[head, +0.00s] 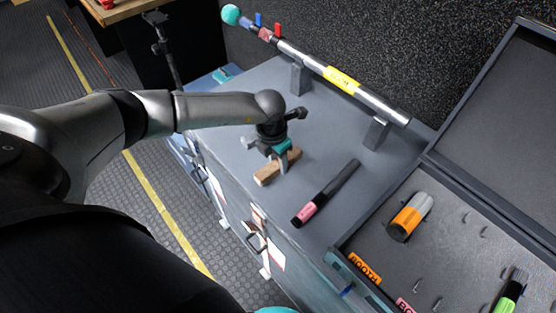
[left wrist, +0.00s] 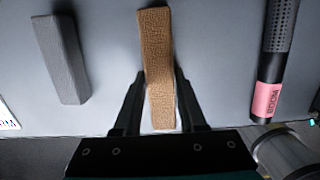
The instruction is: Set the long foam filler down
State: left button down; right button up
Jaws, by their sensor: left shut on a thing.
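The long foam filler (head: 266,175) is a brown, rough-textured bar at the near edge of the grey counter top (head: 225,147). In the left wrist view the foam filler (left wrist: 156,45) runs lengthwise between the fingers and past their tips. My left gripper (head: 278,164) points down and is shut on it; it also shows in the left wrist view (left wrist: 159,82). The bar is at or very close to the counter surface; I cannot tell whether it touches. The gripper hides part of it in the head view. My right gripper is not in view.
A black microphone with a pink band (head: 307,212) lies right of the filler. A grey block (left wrist: 60,58) lies to its left. Behind, a long silver tube (head: 308,62) rests on supports. An open case (head: 450,200) at right holds an orange-and-white microphone (head: 409,217).

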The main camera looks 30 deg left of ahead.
aim_at(274, 165)
pick_arm(q)
jog(key=shift+c, duration=2.4)
grip_release()
jog(key=shift+r, duration=0.25)
notch_tip(274, 165, up, 12)
jog(key=s+p, duration=0.1)
jog(key=p, duration=0.1)
jog(key=shift+s+a+f+p, duration=0.2)
jog(key=shift+a+p, duration=0.05)
jog(key=shift+p, duration=0.05)
